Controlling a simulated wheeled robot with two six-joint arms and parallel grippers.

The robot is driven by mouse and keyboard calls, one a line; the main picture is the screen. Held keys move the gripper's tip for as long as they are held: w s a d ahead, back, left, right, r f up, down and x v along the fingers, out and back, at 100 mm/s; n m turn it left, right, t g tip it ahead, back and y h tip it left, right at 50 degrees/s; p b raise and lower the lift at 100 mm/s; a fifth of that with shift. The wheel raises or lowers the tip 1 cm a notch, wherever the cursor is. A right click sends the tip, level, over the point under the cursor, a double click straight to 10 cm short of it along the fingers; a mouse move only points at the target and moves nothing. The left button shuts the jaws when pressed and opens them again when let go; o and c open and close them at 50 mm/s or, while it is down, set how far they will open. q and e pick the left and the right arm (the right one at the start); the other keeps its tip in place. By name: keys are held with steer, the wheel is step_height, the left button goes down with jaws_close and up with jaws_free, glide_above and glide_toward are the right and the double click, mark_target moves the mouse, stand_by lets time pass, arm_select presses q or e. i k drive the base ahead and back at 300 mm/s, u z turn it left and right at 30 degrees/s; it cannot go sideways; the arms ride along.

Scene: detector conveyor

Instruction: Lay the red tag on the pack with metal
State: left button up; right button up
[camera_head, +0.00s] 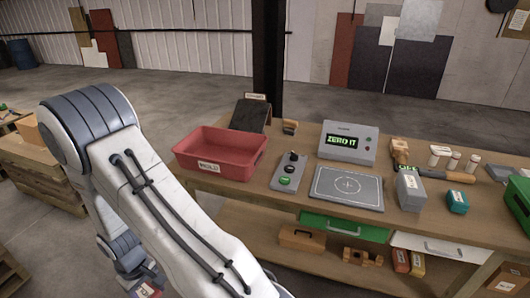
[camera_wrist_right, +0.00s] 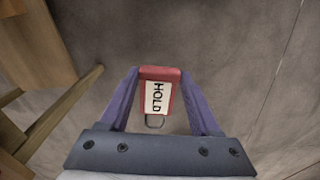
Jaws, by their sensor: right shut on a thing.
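My right gripper (camera_wrist_right: 160,88) is shut on the red tag (camera_wrist_right: 160,73), which has a white label reading HOLD and a metal loop at its near end. In the head view the tag (camera_head: 147,290) shows low at the bottom left edge, beside the bench and over the floor. I cannot tell which pack holds metal. A display unit (camera_head: 346,143) reads ZERO IT behind a grey pad with a ring mark (camera_head: 347,187). My left gripper is out of view.
A red bin with a label (camera_head: 220,141) stands at the bench's left end. A control box with a green button (camera_head: 288,172) is beside it. Small white containers (camera_head: 440,155) stand at the back right. A lower shelf (camera_head: 260,235) holds boxes. Wooden pallets lie at the left.

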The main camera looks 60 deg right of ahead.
mark_target(414, 182)
steer(key=z, duration=1.85)
